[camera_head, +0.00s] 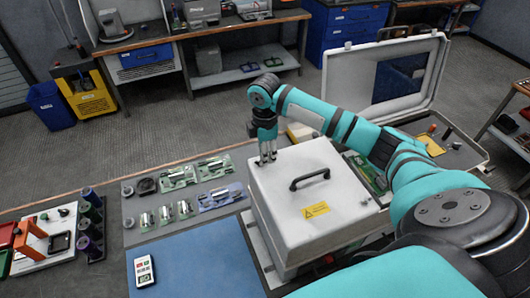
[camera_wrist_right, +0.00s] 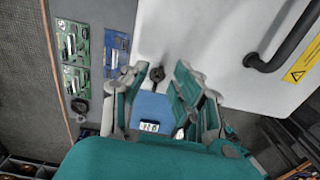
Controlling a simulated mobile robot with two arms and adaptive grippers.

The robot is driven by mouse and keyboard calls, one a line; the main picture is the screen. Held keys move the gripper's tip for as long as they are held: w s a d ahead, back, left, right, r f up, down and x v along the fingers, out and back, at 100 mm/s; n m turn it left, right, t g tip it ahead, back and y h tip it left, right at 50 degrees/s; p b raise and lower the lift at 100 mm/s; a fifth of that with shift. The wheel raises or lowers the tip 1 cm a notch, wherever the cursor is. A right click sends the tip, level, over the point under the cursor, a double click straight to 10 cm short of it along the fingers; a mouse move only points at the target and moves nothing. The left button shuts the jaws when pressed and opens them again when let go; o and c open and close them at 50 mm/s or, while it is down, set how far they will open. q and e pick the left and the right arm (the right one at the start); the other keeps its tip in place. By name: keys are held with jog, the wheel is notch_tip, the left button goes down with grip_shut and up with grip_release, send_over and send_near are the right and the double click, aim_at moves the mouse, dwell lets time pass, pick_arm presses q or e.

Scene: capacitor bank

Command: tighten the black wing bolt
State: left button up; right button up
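The black wing bolt (camera_wrist_right: 157,74) shows in the wrist view as a small dark knob near the edge of the white box lid (camera_wrist_right: 200,35). In the head view it cannot be made out behind my gripper. My right gripper (camera_head: 267,160) points down at the far left corner of the white box (camera_head: 300,230). In the wrist view the two fingers of the right gripper (camera_wrist_right: 160,76) are apart, one on each side of the bolt. There is a visible gap on both sides. How far the fingertips are above the lid is hard to tell. My left gripper is not in view.
The lid has a black handle (camera_head: 309,179) and a yellow warning label (camera_head: 315,210). Left of the box are several circuit boards (camera_head: 178,177), a blue mat (camera_head: 200,262) and a meter (camera_head: 144,271). An open white case (camera_head: 440,125) stands behind my right arm.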

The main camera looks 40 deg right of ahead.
jog(key=shift+f, duration=0.8)
jog(key=shift+c, duration=0.4)
